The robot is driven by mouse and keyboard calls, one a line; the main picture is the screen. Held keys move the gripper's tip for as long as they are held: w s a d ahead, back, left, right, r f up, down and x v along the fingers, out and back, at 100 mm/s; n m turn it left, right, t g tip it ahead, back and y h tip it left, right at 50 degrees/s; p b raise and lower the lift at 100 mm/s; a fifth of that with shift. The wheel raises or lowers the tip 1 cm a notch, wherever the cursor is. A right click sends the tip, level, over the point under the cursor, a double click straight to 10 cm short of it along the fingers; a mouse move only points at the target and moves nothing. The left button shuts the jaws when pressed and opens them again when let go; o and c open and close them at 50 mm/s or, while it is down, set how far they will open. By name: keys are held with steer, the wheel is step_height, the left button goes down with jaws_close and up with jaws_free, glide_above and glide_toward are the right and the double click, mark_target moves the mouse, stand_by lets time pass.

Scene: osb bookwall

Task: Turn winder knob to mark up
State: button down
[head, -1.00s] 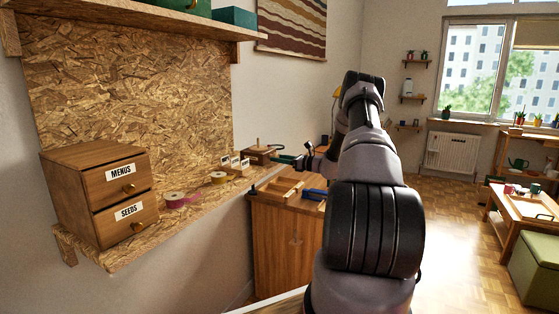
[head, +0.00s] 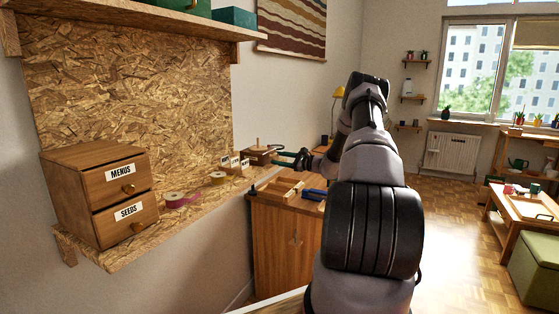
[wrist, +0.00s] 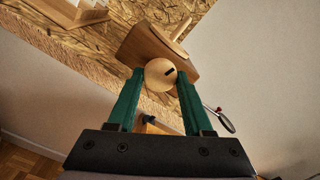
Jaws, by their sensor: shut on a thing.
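The winder (head: 258,156) is a wooden box with an upright peg, at the far end of the chipboard shelf in the head view. In the wrist view its wooden body (wrist: 150,46) appears tilted. Its round pale knob (wrist: 157,78) faces the camera. A short dark mark (wrist: 170,71) lies right of the knob's centre, slightly above it in the picture. My gripper (wrist: 160,75) has its green fingers on both sides of the knob, shut on it. In the head view my gripper (head: 283,153) reaches the winder from the right; the knob is hidden there.
Label cards (head: 235,163), a yellow tape roll (head: 218,178), a pink roll (head: 180,200) and a drawer box (head: 100,190) stand along the shelf (head: 150,240). A wooden cabinet (head: 285,250) with a tray and blue-handled tool stands below.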

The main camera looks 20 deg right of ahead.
stand_by(0.3)
steer(key=shift+c, duration=1.5)
jaws_free()
